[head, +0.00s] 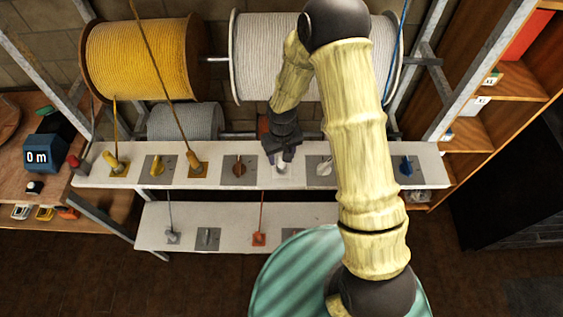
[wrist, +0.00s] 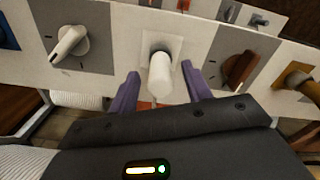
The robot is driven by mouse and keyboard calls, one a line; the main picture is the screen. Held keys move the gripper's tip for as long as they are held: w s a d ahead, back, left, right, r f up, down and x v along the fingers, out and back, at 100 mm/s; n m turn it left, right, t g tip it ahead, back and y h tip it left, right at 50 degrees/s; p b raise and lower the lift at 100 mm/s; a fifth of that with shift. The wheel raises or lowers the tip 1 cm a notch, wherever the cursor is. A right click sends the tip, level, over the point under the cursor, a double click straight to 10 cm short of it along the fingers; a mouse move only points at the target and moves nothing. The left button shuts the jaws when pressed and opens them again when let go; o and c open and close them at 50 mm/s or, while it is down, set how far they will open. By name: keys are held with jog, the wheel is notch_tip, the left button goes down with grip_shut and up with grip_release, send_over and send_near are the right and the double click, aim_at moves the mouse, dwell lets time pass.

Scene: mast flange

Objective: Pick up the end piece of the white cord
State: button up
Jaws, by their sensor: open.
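The white end piece (wrist: 160,78) stands up from a light square plate on the white shelf, with its free end toward the wrist camera. My gripper (wrist: 159,92) is open, with one purple finger on each side of the end piece and visible gaps between. In the head view my gripper (head: 281,153) is over the middle of the upper shelf, and a little of the white end piece (head: 282,169) shows below it. The white cord spool (head: 305,55) hangs behind my arm.
On the upper shelf (head: 218,182), a brown knob (head: 239,164) is left of the end piece and a white knob (head: 323,167) is right of it. A yellow spool (head: 140,58) hangs at the left. A lower shelf (head: 332,212) holds more fittings. A teal round top (head: 290,275) is in front.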

jog(key=shift+a+f+p, duration=0.1)
jog(key=shift+f+p, duration=0.3)
jog(key=shift+f, duration=1)
grip_shut()
